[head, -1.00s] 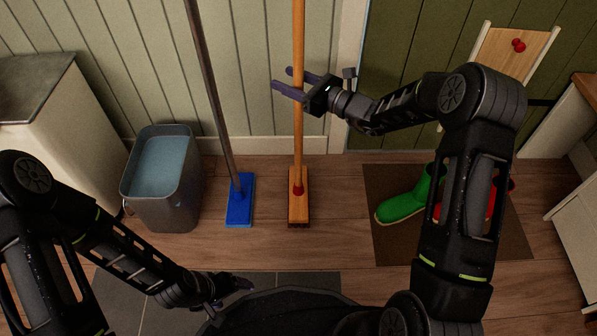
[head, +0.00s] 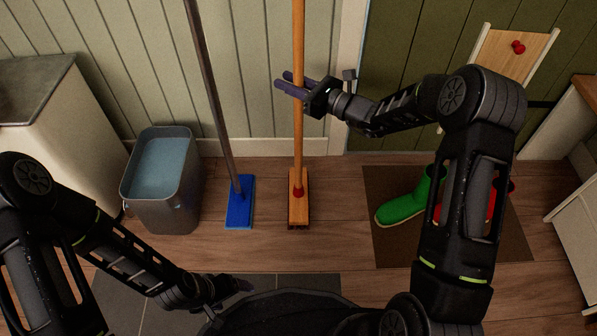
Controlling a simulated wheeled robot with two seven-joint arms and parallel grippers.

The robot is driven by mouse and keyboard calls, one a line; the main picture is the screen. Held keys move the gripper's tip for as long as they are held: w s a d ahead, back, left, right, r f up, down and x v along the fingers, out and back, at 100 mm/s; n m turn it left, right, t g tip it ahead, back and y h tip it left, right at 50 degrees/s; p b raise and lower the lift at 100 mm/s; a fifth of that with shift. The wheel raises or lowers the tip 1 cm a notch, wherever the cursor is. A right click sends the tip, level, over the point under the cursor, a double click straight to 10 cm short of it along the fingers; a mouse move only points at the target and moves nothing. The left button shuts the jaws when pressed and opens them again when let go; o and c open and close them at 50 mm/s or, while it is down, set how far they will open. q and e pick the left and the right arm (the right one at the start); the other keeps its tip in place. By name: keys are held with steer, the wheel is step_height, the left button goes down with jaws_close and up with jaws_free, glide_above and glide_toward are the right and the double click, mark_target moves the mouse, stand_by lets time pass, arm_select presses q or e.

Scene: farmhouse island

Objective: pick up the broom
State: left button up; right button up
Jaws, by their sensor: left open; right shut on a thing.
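The broom (head: 298,134) stands upright against the wall, with an orange-brown wooden handle, a red collar and a wooden head on the floor. My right gripper (head: 291,84) is shut on the upper part of the broom handle, its fingers on either side of it. The top of the handle is out of the frame. My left gripper (head: 240,284) is low at the bottom of the view, open and empty, far from the broom. Its fingertips are small and dark in the picture.
A blue flat mop (head: 239,204) with a dark handle stands just left of the broom. A grey bin (head: 167,205) with a blue inside is further left. A white cabinet (head: 579,232) is far right.

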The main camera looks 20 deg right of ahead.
jaws_close()
steer(key=shift+r, duration=0.1)
stand_by(0.8)
step_height(320, 180, up, 10)
steer(key=p, duration=0.4)
stand_by(0.7)
